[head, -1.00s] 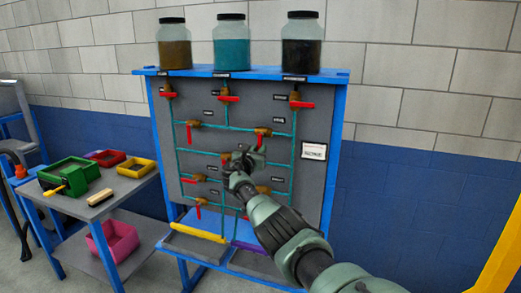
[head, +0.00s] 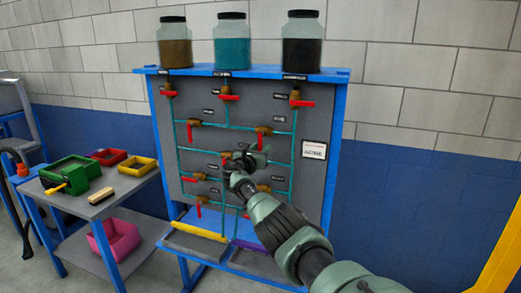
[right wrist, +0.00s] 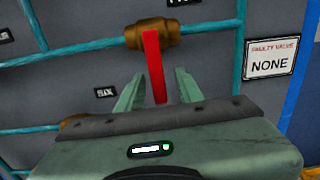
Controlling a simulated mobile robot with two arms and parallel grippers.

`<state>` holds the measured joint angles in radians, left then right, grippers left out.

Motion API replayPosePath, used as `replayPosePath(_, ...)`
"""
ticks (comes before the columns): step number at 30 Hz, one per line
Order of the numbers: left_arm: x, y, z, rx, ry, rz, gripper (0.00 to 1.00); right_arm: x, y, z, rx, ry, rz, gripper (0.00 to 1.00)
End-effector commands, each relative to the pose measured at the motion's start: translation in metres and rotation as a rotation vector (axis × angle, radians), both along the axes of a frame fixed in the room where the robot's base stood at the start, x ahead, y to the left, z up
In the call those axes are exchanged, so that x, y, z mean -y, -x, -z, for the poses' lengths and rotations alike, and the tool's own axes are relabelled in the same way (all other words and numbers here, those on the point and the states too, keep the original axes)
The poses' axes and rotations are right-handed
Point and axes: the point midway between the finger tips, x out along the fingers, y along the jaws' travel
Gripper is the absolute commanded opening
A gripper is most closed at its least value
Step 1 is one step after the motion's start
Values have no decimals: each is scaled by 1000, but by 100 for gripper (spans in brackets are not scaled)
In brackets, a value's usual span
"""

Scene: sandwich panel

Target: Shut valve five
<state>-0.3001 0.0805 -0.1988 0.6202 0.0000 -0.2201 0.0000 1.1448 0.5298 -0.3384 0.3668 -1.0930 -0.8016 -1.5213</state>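A brass valve (right wrist: 152,33) with a red handle (right wrist: 156,66) sits on a teal pipe. The handle hangs down, crossing the pipe's direction. In the head view this valve (head: 264,131) is at the right middle of the grey panel (head: 310,185). Its own label is cut off in the right wrist view, so I cannot read its number; a label reading SIX (right wrist: 104,93) is lower left. My right gripper (right wrist: 159,90) is open, its fingers on either side of the handle's lower end with visible gaps. My left gripper is not in view.
Several other red-handled valves, such as one at top right (head: 297,99), are close by on the panel. Three jars, including a teal one (head: 232,42), stand on top. A sign (head: 314,150) reads NONE. A cart (head: 125,184) with bins stands left.

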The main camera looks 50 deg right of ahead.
Motion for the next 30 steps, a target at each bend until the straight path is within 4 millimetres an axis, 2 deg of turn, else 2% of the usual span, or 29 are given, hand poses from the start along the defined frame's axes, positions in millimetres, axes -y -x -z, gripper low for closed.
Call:
replayPosePath(7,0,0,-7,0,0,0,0,-5,2,-2,3,2,0,36)
replayPosePath(14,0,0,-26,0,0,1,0,-25,11,-4,0,1,-3,36)
replayPosePath(24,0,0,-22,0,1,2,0,-62,26,1,1,1,-1,36)
replayPosePath(30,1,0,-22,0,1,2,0,-71,30,1,0,-1,0,36)
